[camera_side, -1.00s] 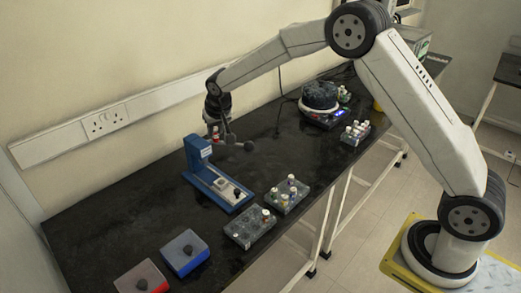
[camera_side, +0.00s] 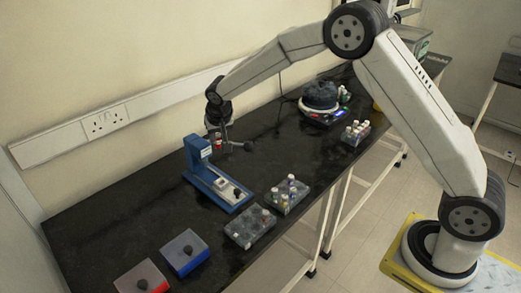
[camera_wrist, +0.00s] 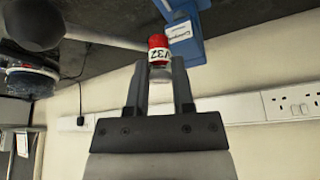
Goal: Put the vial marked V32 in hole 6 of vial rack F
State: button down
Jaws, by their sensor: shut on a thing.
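The vial marked V32 (camera_wrist: 158,50) has a red cap and a white label, and its marking is readable in the wrist view. My gripper (camera_wrist: 160,75) is shut on it, with one finger on each side. In the side view my gripper (camera_side: 218,141) hangs above the bench, just behind the blue press-like device. Two grey vial racks stand on the front part of the bench: a nearly empty one (camera_side: 246,232) and one with several vials (camera_side: 279,204). A third rack with vials (camera_side: 350,140) is farther right. I cannot read which rack is F.
The blue device (camera_side: 225,195) stands between my gripper and the front racks. A hotplate with a dark round vessel (camera_side: 320,95) is at the back right. A blue box (camera_side: 185,252) and a red box (camera_side: 140,278) are at the front left. The bench's left side is clear.

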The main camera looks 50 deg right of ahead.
jog(key=s+f+m+g+h, duration=0.1)
jog(key=s+f+m, duration=0.2)
jog(key=s+m, duration=0.1)
jog(key=s+f+m+g+h, duration=0.1)
jog(key=s+f+m+g, duration=0.1)
jog(key=s+f+m, duration=0.2)
jog(key=s+f+m+g, duration=0.2)
jog(key=s+f+m, duration=0.2)
jog(key=m, duration=0.3)
jog(key=shift+s+a+h, duration=0.25)
jog(key=shift+s+h, duration=0.15)
jog(key=shift+s, duration=0.15)
jog(key=shift+s+d+f+m, duration=0.1)
jog(key=shift+s+f+m, duration=0.25)
jog(key=shift+s+m, duration=0.35)
jog(key=shift+w+f, duration=0.1)
jog(key=shift+f, duration=0.15)
jog(key=shift+f, duration=1.65)
jog(key=shift+f, duration=1.1)
dwell(0.8)
